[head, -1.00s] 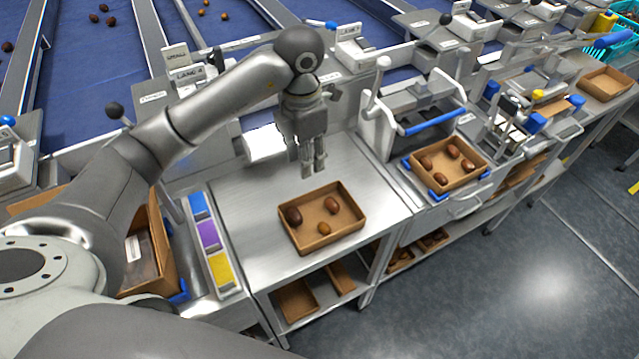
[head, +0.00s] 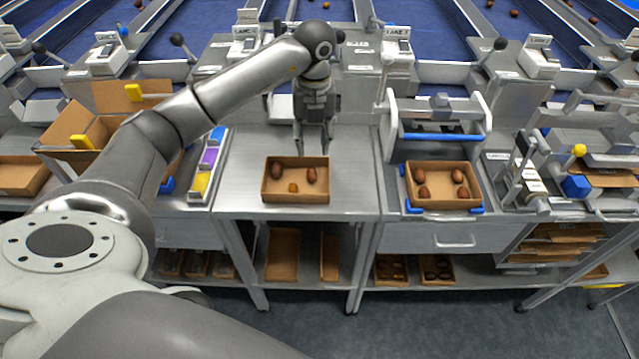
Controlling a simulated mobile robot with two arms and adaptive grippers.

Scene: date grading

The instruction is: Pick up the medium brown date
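A cardboard tray (head: 296,198) on the steel table holds three dates. A dark brown date (head: 277,172) lies at the left. A brown date of middling size (head: 312,175) lies at the right and fits the medium brown date. A smaller, lighter orange-brown date (head: 293,188) lies near the front. My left gripper (head: 313,150) points down behind the tray, above the table. Its fingers are apart with nothing between them. My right gripper is not in view.
Right of the table, another tray (head: 442,202) with several dates sits between blue holders under a press with a blue bar (head: 440,137). A strip of blue, purple and yellow blocks (head: 208,157) stands left. Open cardboard boxes (head: 85,130) stand further left. Bare steel surrounds the tray.

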